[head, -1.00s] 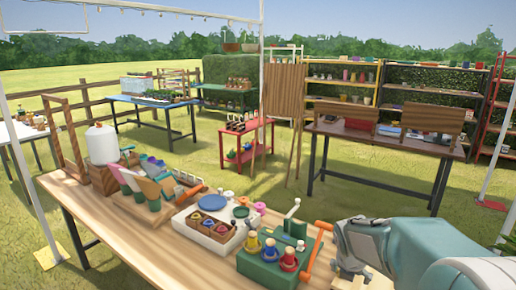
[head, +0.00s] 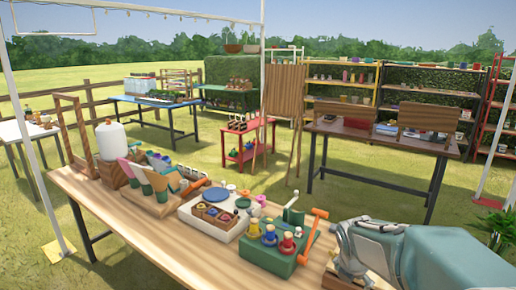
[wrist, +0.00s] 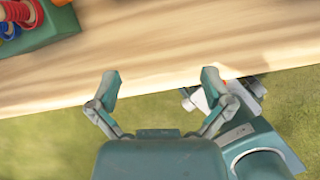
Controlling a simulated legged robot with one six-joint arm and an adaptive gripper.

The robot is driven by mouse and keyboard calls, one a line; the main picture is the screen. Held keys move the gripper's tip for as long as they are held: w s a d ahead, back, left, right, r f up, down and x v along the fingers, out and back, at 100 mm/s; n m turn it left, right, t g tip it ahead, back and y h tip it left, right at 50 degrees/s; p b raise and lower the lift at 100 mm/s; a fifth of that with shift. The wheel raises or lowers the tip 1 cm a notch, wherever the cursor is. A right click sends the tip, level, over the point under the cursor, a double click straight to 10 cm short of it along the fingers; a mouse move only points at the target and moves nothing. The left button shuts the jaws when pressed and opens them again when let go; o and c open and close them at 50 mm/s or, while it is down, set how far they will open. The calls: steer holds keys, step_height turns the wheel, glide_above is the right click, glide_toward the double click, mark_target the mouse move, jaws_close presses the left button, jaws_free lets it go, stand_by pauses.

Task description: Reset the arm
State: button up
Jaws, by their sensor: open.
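My gripper (wrist: 160,88) is open and empty in the wrist view. Its two fingers stand apart over the table's edge, with bare wood and grass behind them. In the head view my arm comes in from the lower right, and my gripper (head: 350,272) is at the right end of the wooden table (head: 130,232). The fingers are small and partly hidden there. The green box (head: 280,258) with red, yellow and blue knobs and an orange handle stands just left of my gripper, apart from it. A corner of it shows in the wrist view (wrist: 55,22).
A white tray (head: 215,222) with small pots, a seed-packet holder (head: 150,190) and a white jug (head: 111,140) stand farther left on the table. The front of the table is bare. A red stand (head: 245,145) and a dark table (head: 385,150) are behind.

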steer(key=s+a+r+m, duration=0.2)
steer(key=s+m, duration=0.5)
steer(key=m, duration=0.2)
steer(key=s+a+r+m+t+y, duration=0.1)
steer(key=s+a+r+m, duration=0.2)
steer(key=s+m, duration=0.5)
steer(key=s+a+r+m+y, duration=0.1)
steer(key=s+a+r+m, duration=0.1)
steer(key=s+m, duration=0.5)
steer(key=r+m, duration=0.1)
steer(key=m, duration=0.1)
steer(key=shift+s+a+m+t, duration=0.15)
steer(key=shift+m+t, duration=0.15)
steer(key=shift+c, duration=0.3)
